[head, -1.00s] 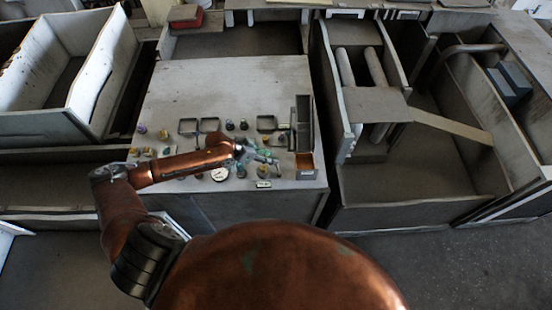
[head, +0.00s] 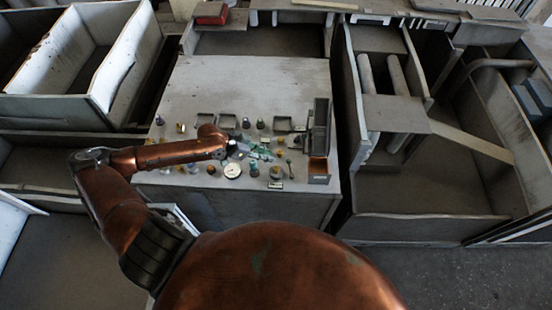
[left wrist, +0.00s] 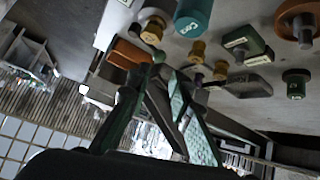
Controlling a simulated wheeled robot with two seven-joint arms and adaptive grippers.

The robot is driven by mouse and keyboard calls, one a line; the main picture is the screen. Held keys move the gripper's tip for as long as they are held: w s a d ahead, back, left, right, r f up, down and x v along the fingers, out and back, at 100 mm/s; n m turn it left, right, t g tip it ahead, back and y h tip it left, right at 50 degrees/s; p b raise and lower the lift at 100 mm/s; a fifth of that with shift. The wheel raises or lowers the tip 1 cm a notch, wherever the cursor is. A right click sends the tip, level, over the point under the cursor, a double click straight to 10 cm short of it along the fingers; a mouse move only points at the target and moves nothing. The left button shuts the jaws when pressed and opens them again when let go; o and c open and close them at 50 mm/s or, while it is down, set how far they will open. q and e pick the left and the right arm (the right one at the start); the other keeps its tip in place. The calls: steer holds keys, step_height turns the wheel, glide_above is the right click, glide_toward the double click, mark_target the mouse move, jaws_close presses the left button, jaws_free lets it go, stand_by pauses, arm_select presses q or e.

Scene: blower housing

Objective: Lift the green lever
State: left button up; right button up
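My left gripper (head: 262,153) is over the front part of the control panel (head: 250,92), among its small controls. A small upright control with a greenish tip (head: 289,163), perhaps the green lever, stands just right of the fingers. In the left wrist view the fingers (left wrist: 158,76) run close together toward a small dark rounded part (left wrist: 158,57). I cannot tell whether they touch it or how far apart the tips are. A green round knob (left wrist: 296,78) and a green block (left wrist: 244,40) are to the right, clear of the fingers. My right gripper is not in view.
A white dial gauge (head: 232,170) and several coloured knobs crowd around the gripper. A tall dark open box (head: 320,130) stands at the panel's right edge. A teal cylinder (left wrist: 193,18) and yellow knobs (left wrist: 152,32) are close ahead. The panel's back half is bare.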

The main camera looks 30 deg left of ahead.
arm_select(q)
steer(key=shift+s+a+m+b, duration=0.4)
steer(key=shift+s+a+m, duration=0.3)
steer(key=shift+s+a, duration=0.15)
steer(key=c, duration=0.3)
steer(key=shift+a, duration=0.1)
jaws_close()
steer(key=p+x, duration=0.2)
steer(key=x, duration=0.7)
steer(key=shift+w+r, duration=0.1)
steer(key=shift+r, duration=0.15)
steer(key=shift+w+d+f+p, duration=0.2)
steer(key=shift+d+f+p, duration=0.1)
steer(key=shift+f, duration=0.05)
